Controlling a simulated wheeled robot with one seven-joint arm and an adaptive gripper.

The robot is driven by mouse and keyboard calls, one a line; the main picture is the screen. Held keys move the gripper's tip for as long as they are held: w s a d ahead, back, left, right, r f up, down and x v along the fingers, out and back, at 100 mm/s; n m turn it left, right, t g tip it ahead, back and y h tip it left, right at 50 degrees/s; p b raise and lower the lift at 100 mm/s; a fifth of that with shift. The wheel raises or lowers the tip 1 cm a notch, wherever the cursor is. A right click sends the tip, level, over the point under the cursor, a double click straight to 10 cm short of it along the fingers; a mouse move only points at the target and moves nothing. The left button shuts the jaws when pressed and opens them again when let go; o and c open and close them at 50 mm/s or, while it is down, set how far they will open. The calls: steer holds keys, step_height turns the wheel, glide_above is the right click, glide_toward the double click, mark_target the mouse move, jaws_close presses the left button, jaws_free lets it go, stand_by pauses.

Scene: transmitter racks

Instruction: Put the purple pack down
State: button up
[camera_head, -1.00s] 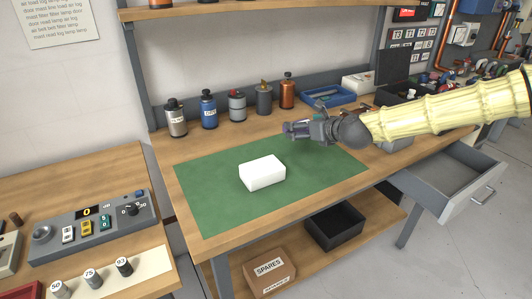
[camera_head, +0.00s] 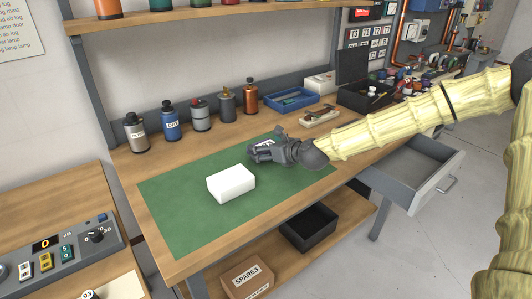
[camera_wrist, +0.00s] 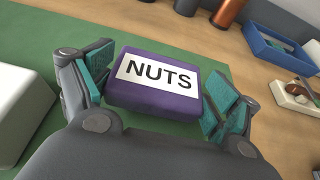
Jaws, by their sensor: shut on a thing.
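The purple pack (camera_wrist: 155,85) with a white label reading NUTS sits between the teal pads of my gripper (camera_wrist: 155,95) in the wrist view. My gripper is shut on it. In the head view my gripper (camera_head: 252,152) is over the back part of the green mat (camera_head: 185,225), behind and to the right of a white block. The pack is mostly hidden there by the fingers. I cannot tell whether the pack touches the mat.
The white block (camera_head: 231,183) lies on the mat, close on the left in the wrist view (camera_wrist: 22,95). Several bottles (camera_head: 170,122) stand behind the mat. A blue tray (camera_head: 291,99) and a dark open box (camera_head: 365,95) stand at the back right. The mat's front left is clear.

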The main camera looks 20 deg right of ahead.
steer(key=shift+f, duration=1.15)
steer(key=shift+f, duration=0.1)
steer(key=o, duration=0.7)
steer(key=shift+o, duration=1)
